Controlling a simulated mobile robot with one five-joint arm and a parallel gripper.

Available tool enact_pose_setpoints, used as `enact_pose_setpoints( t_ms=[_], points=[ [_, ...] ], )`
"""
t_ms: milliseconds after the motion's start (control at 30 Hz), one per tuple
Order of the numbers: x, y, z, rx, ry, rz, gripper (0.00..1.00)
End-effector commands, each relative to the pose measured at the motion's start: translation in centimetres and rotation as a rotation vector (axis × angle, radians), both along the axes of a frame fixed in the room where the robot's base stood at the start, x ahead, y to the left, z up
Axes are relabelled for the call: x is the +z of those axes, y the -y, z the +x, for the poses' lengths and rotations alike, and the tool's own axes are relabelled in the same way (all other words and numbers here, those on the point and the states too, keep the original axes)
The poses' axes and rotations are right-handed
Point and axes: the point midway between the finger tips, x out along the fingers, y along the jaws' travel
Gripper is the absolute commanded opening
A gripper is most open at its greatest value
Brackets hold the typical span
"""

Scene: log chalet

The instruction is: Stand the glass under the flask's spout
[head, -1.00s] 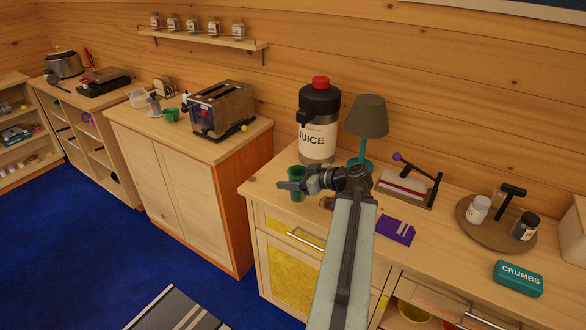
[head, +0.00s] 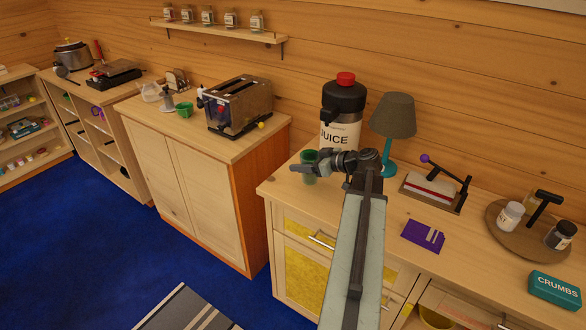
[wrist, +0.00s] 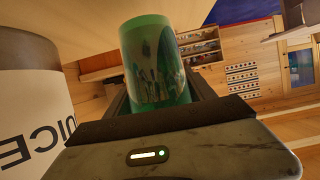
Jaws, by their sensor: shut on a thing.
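The flask (head: 341,133) is a tall pale drum with a black top, a red cap and the word JUICE. Its dark spout (head: 327,117) sticks out at the upper left front. The green see-through glass (head: 310,156) is in front of the flask and a little left, lower in the picture than the spout. My gripper (head: 303,169) is shut on the glass. In the wrist view the glass (wrist: 153,55) stands between the jaws, with the flask (wrist: 30,100) close at the left. I cannot tell exactly how far the glass's base is above the counter.
A lamp (head: 392,115) stands right of the flask. A press-like tool (head: 433,190), a purple card (head: 423,236) and a round tray (head: 500,240) lie farther right on the counter (head: 285,188). A toaster (head: 238,105) is on the separate cabinet at left.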

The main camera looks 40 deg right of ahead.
Motion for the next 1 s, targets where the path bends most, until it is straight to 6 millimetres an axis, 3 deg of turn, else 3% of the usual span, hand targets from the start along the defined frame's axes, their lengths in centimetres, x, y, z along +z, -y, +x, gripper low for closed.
enact_pose_setpoints(
  t_ms=[133,367,733,767,800,833,1000],
  points=[
    [-0.4,-0.2,0.2,0.005,0.0,0.0,0.15],
    [-4.0,-0.3,0.3,0.006,0.0,0.0,0.15],
    [-4.0,-0.8,0.6,0.014,0.0,0.0,0.15],
    [-3.9,-0.8,0.6,0.014,0.0,-0.001,0.69],
    [-3.8,-0.8,0.6,0.014,0.0,-0.001,0.8],
    [-3.8,-0.8,0.6,0.014,0.0,-0.001,0.85],
    [-3.8,-0.8,0.6,0.014,0.0,0.0,0.85]
  ],
)
